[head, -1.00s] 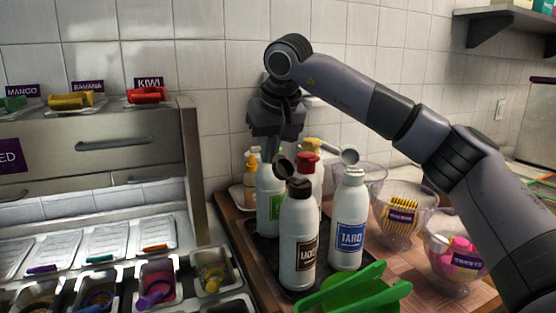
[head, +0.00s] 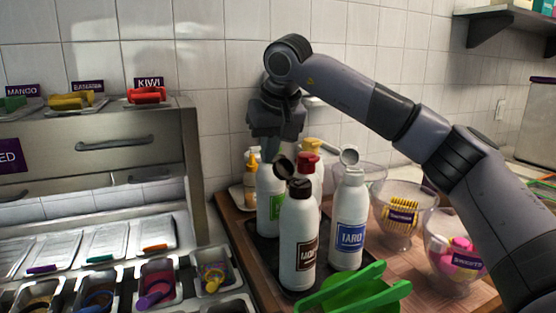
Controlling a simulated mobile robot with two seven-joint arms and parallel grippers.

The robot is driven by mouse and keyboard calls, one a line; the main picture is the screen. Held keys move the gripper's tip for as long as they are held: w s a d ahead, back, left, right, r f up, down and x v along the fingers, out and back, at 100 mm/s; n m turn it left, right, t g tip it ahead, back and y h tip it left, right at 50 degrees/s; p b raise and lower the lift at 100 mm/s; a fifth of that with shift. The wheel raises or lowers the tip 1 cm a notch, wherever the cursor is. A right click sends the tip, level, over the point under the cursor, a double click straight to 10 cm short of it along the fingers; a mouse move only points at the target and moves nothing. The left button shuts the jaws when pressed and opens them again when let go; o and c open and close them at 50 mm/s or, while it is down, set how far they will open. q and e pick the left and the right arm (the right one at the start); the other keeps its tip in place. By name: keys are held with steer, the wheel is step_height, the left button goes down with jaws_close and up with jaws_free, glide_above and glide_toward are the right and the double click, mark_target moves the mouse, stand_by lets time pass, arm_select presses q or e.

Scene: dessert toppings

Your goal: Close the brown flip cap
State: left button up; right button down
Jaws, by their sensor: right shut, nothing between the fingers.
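The brown-labelled white bottle (head: 298,245) stands upright at the front of the bottle group. Its dark brown flip cap (head: 300,188) is open, with the round lid (head: 284,166) tilted up at the upper left of the cap. My right gripper (head: 276,134) points down above and behind the bottles, apart from the cap. It is shut and empty; its fingertips are hard to make out. My left gripper is not in view.
A TARO bottle (head: 348,235) with an open white cap stands close on the right. A green-labelled bottle (head: 264,205) and a red-capped bottle (head: 309,168) stand behind. Green tongs (head: 375,296) lie in front. Topping bowls (head: 402,215) stand right; the tiled wall (head: 220,100) is behind.

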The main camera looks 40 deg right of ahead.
mark_target(275, 155)
steer(key=shift+s+f, duration=0.2)
steer(key=shift+f, duration=0.35)
steer(key=shift+s+d+r, duration=0.15)
steer(key=shift+s+r, duration=0.1)
steer(key=shift+s, duration=0.4)
step_height(275, 155, up, 8)
steer(key=p, duration=0.7)
steer(key=shift+w+d+f, duration=0.1)
steer(key=shift+w+f, duration=0.05)
steer(key=shift+f, duration=0.05)
steer(key=shift+r, duration=0.5)
steer(key=shift+f, duration=0.1)
